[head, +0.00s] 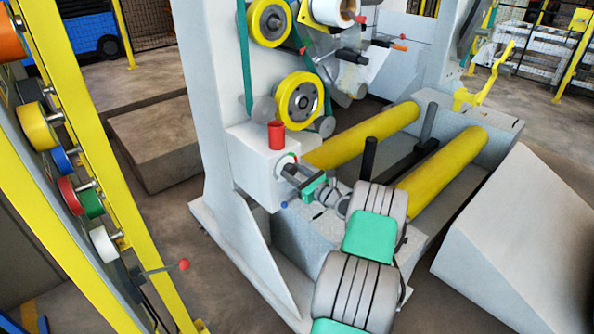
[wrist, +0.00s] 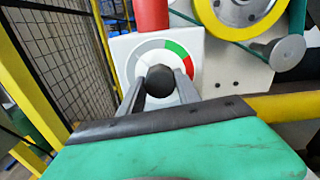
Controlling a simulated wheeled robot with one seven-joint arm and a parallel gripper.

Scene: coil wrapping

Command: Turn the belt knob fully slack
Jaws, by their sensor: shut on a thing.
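The dark belt knob (wrist: 160,83) sits in the middle of a round dial (wrist: 150,51) with grey, white, green and red segments, on the front of a white box (head: 255,168). My gripper (wrist: 161,88) has one finger on each side of the knob and is shut on it. In the head view my gripper (head: 296,178) meets the box front, and its fingers and body largely hide the knob there. I cannot make out a pointer mark on the knob. The lower part of the dial is hidden behind the fingers.
A red cylinder (head: 276,135) stands on top of the box. Yellow wheels (head: 299,99) and a green belt (head: 246,55) are above it. Two yellow rollers (head: 440,172) lie to the right. A yellow post rack with coloured rolls (head: 38,127) stands at the left.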

